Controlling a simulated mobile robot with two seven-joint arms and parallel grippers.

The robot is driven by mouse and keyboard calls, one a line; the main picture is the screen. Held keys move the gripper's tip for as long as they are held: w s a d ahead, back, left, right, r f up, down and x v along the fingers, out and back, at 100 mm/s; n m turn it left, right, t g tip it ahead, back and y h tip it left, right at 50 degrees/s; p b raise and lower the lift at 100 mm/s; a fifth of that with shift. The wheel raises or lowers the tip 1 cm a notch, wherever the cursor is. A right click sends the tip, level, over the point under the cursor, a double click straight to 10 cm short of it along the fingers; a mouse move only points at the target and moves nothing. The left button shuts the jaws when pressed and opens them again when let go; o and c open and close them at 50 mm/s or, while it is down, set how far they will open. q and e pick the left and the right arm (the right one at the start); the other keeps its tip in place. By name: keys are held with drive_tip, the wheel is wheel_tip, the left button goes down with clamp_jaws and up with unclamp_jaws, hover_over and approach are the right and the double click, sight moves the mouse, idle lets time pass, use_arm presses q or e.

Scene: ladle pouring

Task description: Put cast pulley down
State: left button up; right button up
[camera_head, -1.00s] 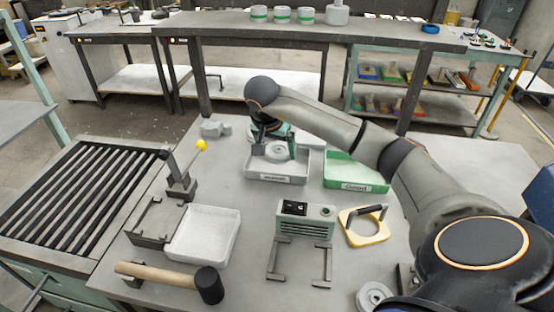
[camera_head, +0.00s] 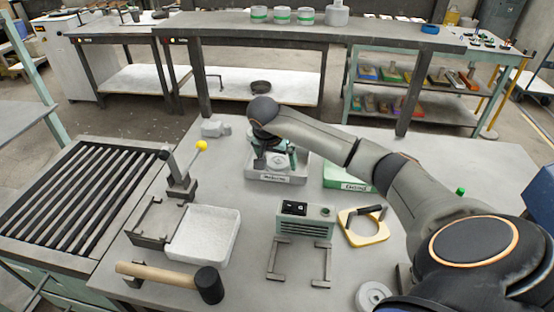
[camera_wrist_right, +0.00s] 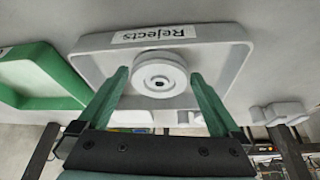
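The cast pulley (camera_wrist_right: 160,78) is a round pale grey wheel with a small dark hub hole. In the right wrist view it lies inside a grey tray labelled "Rejects" (camera_wrist_right: 228,48). The tray also shows in the head view (camera_head: 298,179). My right gripper (camera_wrist_right: 160,88) has its two green fingers spread on either side of the pulley, with narrow gaps visible. In the head view my right gripper (camera_head: 276,164) reaches down into the tray and partly hides the pulley. My left gripper is in neither view.
A green tray (camera_head: 346,184) stands right of the grey one. Another pulley-like disc (camera_head: 374,296) lies near the front.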

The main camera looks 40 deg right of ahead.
drive_tip(key=shift+a+r, duration=0.15)
drive_tip(key=shift+r, duration=0.45)
drive_tip(key=v, duration=1.1)
drive_tip(key=shift+s, duration=0.15)
